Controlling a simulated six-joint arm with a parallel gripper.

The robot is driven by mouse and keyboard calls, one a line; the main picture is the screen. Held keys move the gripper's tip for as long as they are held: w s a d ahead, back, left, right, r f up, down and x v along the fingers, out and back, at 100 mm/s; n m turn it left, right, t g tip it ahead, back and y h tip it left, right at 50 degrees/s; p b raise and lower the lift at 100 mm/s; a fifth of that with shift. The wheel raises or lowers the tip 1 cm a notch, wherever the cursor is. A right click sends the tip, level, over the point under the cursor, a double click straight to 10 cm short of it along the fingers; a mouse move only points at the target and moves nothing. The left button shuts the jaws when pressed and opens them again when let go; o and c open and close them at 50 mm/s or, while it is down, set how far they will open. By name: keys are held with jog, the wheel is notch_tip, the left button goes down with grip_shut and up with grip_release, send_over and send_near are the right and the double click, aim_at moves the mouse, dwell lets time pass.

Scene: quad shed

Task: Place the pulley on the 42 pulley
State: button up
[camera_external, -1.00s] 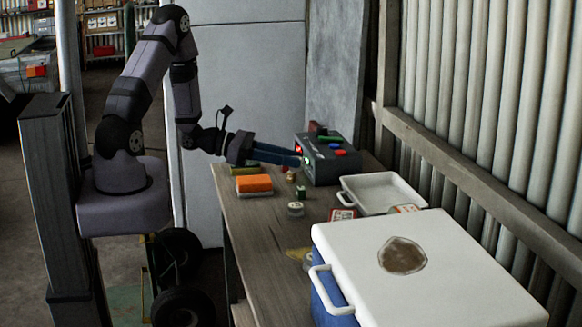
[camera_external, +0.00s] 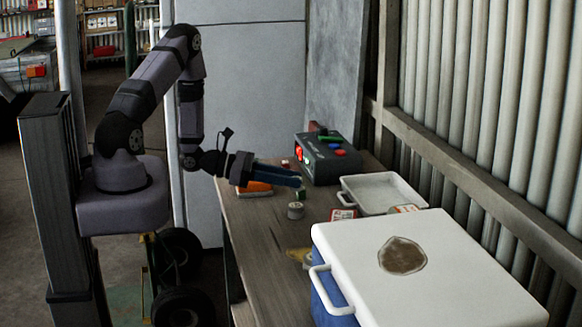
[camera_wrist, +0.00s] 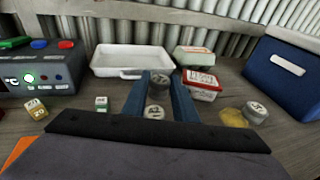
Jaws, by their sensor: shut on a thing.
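My gripper (camera_wrist: 160,78) has its two blue fingers shut on a dark grey pulley (camera_wrist: 161,86) near their tips. Another marked grey pulley (camera_wrist: 256,112) stands to the right, beside a yellow piece (camera_wrist: 233,117). I cannot read the numbers surely.
A white tray (camera_wrist: 134,71) lies beyond the fingers. A red and white box (camera_wrist: 203,92) is right of the fingers. A cooler (camera_external: 455,285) takes up the near end.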

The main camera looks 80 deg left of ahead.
aim_at(289, 205)
jog(key=shift+f, duration=2.05)
jog(key=shift+f, duration=0.2)
jog(key=o, duration=1)
jog(key=shift+o, duration=0.2)
jog(key=shift+s+r, duration=0.1)
jog(key=shift+r, duration=0.15)
jog(key=b+v, duration=0.1)
jog(key=v, duration=1)
jog(key=shift+s+a+b, duration=0.2)
jog(key=shift+s+b, duration=0.2)
